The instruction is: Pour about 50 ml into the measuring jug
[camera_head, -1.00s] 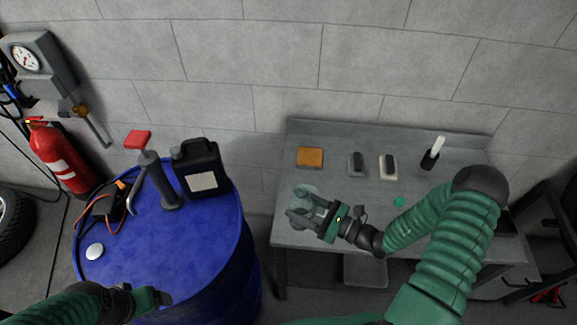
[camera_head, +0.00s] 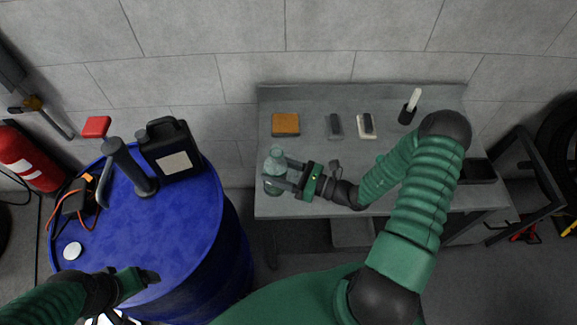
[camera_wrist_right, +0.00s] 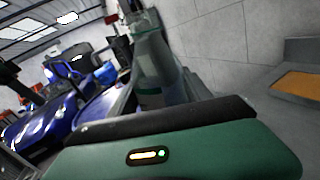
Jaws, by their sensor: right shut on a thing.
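A clear greenish bottle (camera_head: 276,158) is at the left front corner of the grey bench in the head view. My right gripper (camera_head: 277,178) is shut on it, with the fingers around its body. The bottle looks about upright; I cannot tell whether it touches the bench top. The bottle also shows beyond the gripper in the right wrist view (camera_wrist_right: 155,65). I cannot make out a measuring jug. My left gripper (camera_head: 146,277) is low at the left, over the near edge of the blue drum; its jaw opening is unclear.
The bench (camera_head: 300,207) also holds an orange sponge (camera_head: 286,125), two dark blocks and a black holder with a white handle (camera_head: 409,110). The blue drum (camera_head: 195,225) carries a hand pump (camera_head: 128,168) and a black canister (camera_head: 170,150). A gap separates drum and bench.

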